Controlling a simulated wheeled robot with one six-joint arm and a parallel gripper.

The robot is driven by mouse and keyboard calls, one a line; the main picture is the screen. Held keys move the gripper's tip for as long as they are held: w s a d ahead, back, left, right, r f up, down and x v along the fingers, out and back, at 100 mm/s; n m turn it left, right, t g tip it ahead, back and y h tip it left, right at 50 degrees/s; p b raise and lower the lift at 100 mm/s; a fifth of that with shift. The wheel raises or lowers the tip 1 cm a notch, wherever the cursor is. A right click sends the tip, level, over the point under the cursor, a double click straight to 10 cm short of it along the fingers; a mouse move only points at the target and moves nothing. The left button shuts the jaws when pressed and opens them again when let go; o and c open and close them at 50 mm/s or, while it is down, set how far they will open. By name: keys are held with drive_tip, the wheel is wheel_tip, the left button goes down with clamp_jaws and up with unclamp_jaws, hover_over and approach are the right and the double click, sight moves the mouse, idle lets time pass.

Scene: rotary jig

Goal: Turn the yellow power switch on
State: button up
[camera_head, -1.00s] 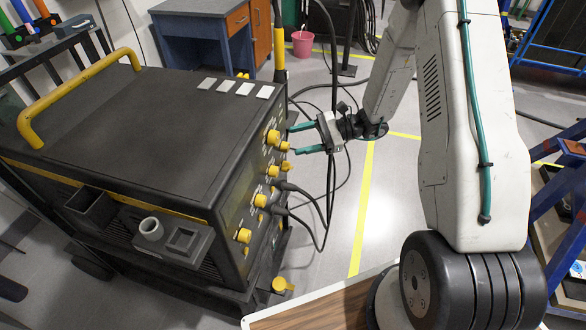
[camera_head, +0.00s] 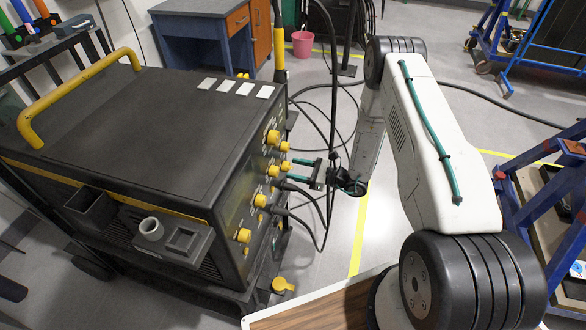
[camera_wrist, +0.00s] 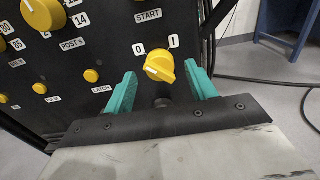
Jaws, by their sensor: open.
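The yellow power switch (camera_wrist: 160,66) is a rotary knob on the dark front panel, with labels 0 and 1 above it. A white mark shows on its left side, towards the 0 side. It also shows small in the head view (camera_head: 286,165), at the panel's right edge. My gripper (camera_wrist: 160,71) is open, with one teal finger on each side of the knob. The fingertips reach about level with it; I cannot tell whether either touches it. In the head view my gripper (camera_head: 293,170) points left at the panel.
The black machine (camera_head: 150,130) carries more yellow knobs close by, including a large one (camera_wrist: 44,13) at the upper left. Black cables (camera_head: 305,205) plug in below my gripper and hang near it. A wooden-topped surface (camera_head: 320,308) is in front. Open floor lies right of the machine.

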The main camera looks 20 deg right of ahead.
drive_tip(key=shift+x, duration=0.85)
drive_tip(key=c, duration=1)
